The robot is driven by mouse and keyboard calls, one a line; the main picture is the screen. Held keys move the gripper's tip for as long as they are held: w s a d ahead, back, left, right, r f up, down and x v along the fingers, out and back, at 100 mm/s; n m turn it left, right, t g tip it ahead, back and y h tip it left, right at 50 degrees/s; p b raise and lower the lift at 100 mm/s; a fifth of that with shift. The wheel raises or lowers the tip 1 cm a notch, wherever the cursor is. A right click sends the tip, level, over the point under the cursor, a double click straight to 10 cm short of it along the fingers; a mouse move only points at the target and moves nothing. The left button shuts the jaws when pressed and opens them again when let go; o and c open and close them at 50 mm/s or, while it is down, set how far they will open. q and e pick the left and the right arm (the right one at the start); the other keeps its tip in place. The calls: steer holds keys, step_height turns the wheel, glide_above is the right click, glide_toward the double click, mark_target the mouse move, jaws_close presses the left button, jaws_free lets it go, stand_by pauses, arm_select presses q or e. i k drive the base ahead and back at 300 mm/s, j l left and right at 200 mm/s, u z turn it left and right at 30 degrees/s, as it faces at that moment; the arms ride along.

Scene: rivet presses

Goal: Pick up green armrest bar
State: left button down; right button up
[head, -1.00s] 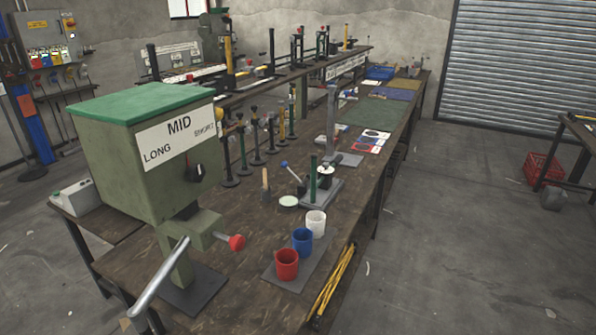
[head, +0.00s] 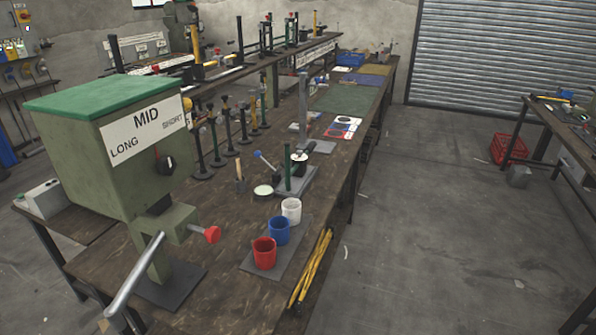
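A thin dark green upright bar (head: 288,168) stands at a grey base plate (head: 297,183) on the long workbench (head: 215,215), beside a small lever with a blue knob. I cannot tell whether it is the armrest bar. Several dark and yellowish upright bars with dark heads (head: 229,132) stand in a row on round feet further left; their exact colours are hard to tell. Neither of my grippers is in view.
A large green press (head: 75,155) marked LONG, MID, SHORT stands at the near left, its lever sticking out. Red (head: 264,254), blue (head: 279,231) and white (head: 291,210) cups stand near the bench edge. Yellow bars (head: 312,268) are at its side. The floor to the right is mostly clear.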

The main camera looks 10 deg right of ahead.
mark_target(296, 178)
steer(key=i+l, duration=0.2)
steer(key=l, duration=0.15)
steer(key=i+l+u, duration=0.2)
steer(key=l, duration=0.15)
steer(key=i+l+u, duration=0.2)
steer(key=l, duration=0.15)
steer(key=i+l+u, duration=0.1)
steer(key=l+u, duration=0.15)
steer(key=i+l+u, duration=0.2)
steer(key=l, duration=0.3)
steer(key=k, duration=0.1)
